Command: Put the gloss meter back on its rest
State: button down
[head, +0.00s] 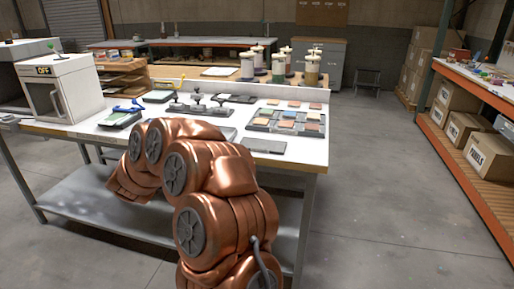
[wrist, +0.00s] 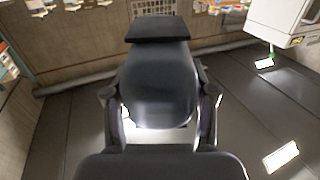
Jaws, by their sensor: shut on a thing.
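In the wrist view my gripper (wrist: 160,94) is closed around a dark grey, rounded body with a flat black block at its far end, seemingly the gloss meter (wrist: 158,72). One finger lies on each side of it. The wrist picture appears upside down, and no table surface shows directly beyond the held thing. In the head view my copper arm bends over the front of the white table (head: 50,127) and hides the gripper and what it holds. I cannot tell which item on the table is the rest.
A white oven marked OFF (head: 70,88) stands at the table's left. A blue-topped dark device (head: 120,118), several black-handled stamps (head: 197,103), coloured sample tiles (head: 287,124) and a dark flat pad (head: 264,146) lie on the table. Open floor (head: 390,190) is at right.

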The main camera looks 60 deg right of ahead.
jog(key=s+d+f+m+g+h+b, duration=0.15)
jog(key=s+d+m+g, duration=0.25)
jog(key=s+d+g, duration=0.45)
jog(key=s+d+m+g+h, duration=0.35)
jog(key=s+d+m, duration=0.2)
jog(key=s, duration=0.55)
send_over(259, 146)
jog(key=shift+s+a+f+n+y+p, duration=0.15)
jog(key=shift+f+n+y+p, duration=0.25)
jog(key=shift+f, duration=2.1)
jog(key=shift+f, duration=0.1)
jog(key=shift+c, duration=1.5)
grip_release()
jog(key=shift+f, duration=0.1)
